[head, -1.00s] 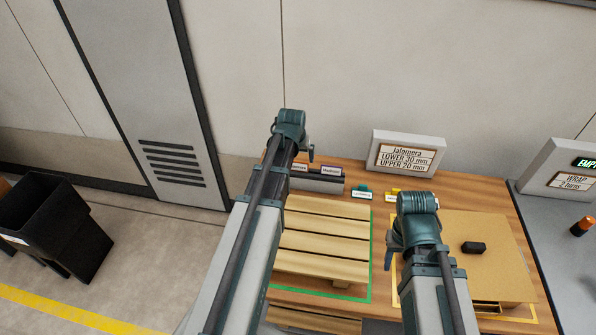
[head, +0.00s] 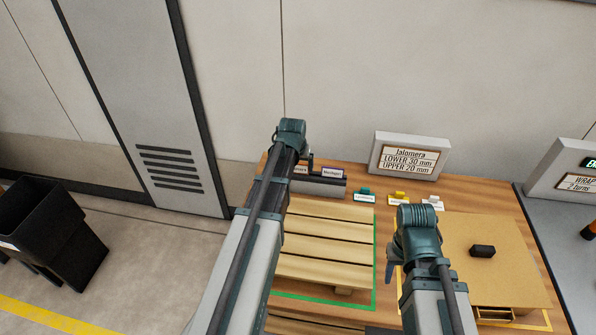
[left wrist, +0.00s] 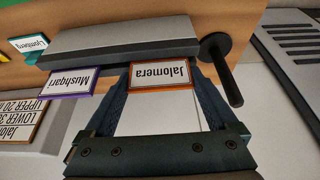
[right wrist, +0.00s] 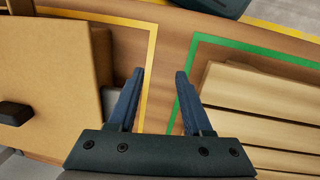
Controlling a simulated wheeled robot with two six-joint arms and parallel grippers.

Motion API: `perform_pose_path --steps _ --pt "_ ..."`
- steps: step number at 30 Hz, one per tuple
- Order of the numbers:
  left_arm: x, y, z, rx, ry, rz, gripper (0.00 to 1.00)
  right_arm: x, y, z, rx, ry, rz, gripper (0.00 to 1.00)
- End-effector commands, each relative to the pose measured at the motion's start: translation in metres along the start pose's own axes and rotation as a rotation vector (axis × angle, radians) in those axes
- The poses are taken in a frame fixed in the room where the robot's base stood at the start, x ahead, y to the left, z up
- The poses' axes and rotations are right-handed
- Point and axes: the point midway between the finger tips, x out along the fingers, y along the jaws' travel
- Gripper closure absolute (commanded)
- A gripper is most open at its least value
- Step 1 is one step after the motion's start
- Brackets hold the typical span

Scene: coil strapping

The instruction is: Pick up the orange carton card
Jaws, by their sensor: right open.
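The orange-framed card (left wrist: 161,74), printed Jalomera, stands at the grey card holder (left wrist: 125,42), beside a purple-framed Mushqari card (left wrist: 68,82). In the head view the orange card (head: 300,169) is partly hidden by my left gripper (head: 308,160). In the left wrist view, my left gripper's fingers (left wrist: 160,85) are wide apart, one at each side edge of the orange card. Whether they touch it cannot be told. My right gripper (right wrist: 160,72) is open and empty above the table, between the yellow and green outlines.
A slatted pallet (head: 325,240) lies inside the green outline. A brown carton (head: 490,250) with a small black block (head: 482,251) is at the right. A sign (head: 408,156) stands at the back, with small coloured card clips (head: 364,195) before it. Black bins (head: 50,235) stand on the floor.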

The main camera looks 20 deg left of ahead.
Motion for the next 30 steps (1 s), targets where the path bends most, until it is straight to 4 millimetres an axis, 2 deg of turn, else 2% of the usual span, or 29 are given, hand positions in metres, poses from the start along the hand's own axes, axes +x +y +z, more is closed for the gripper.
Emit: perform_pose_path --steps 11,17,22,24,30 --pt "-0.003 0.000 -0.001 0.000 0.000 0.000 0.42 -0.004 0.000 0.000 0.000 0.000 0.000 0.50" --pt "-0.019 0.000 -0.008 0.000 -0.001 0.000 0.42 -0.020 0.002 0.001 0.000 0.000 0.000 0.50" --pt "-0.040 0.000 -0.016 0.000 -0.001 0.000 0.42 -0.043 0.004 0.003 0.000 0.000 0.000 0.50" --pt "-0.041 0.013 -0.001 0.004 -0.002 0.002 0.42 -0.038 0.004 0.002 0.000 0.000 0.000 0.50" --pt "-0.056 0.044 0.026 0.004 -0.001 0.001 0.42 -0.041 0.004 0.002 0.000 0.000 0.000 0.50"
